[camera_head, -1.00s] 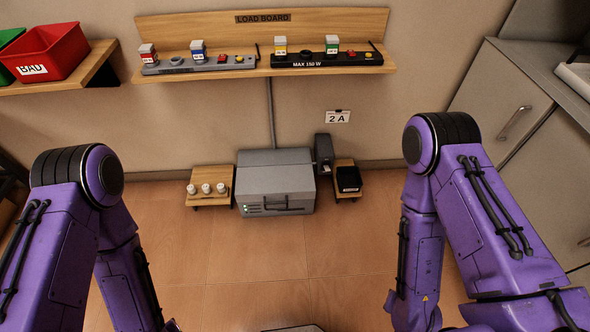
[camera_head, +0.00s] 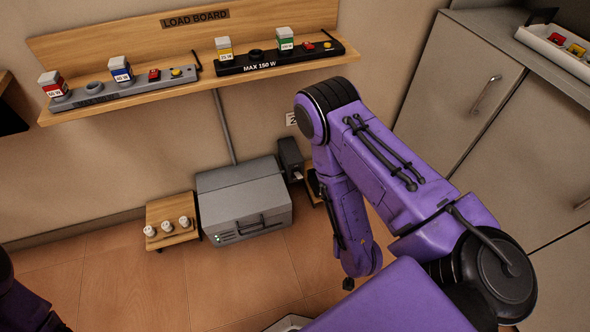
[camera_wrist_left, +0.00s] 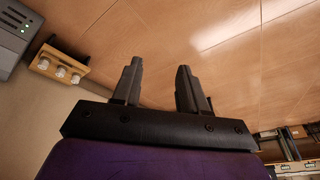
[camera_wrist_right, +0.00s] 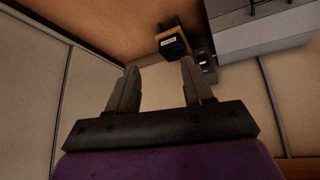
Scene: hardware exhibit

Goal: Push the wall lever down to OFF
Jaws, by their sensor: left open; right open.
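A small dark wall unit (camera_head: 291,158) is fixed just right of the grey cabinet box (camera_head: 243,197) in the head view. It is probably the lever's housing, but I cannot make out its lever position or any OFF mark. The unit also shows in the right wrist view (camera_wrist_right: 207,68), beyond my right gripper (camera_wrist_right: 155,88), which is open, empty and apart from it. My left gripper (camera_wrist_left: 155,80) is open and empty above the floor in the left wrist view. Neither gripper's fingers show in the head view; my right arm partly covers the area right of the unit.
A small wooden shelf with several white knobs (camera_head: 172,222) is left of the grey box. A black tray (camera_wrist_right: 172,42) is beside the unit. The load board (camera_head: 195,60) juts out above. Pale cupboards (camera_head: 500,120) stand at right. Open floor (camera_head: 120,280) lies in front.

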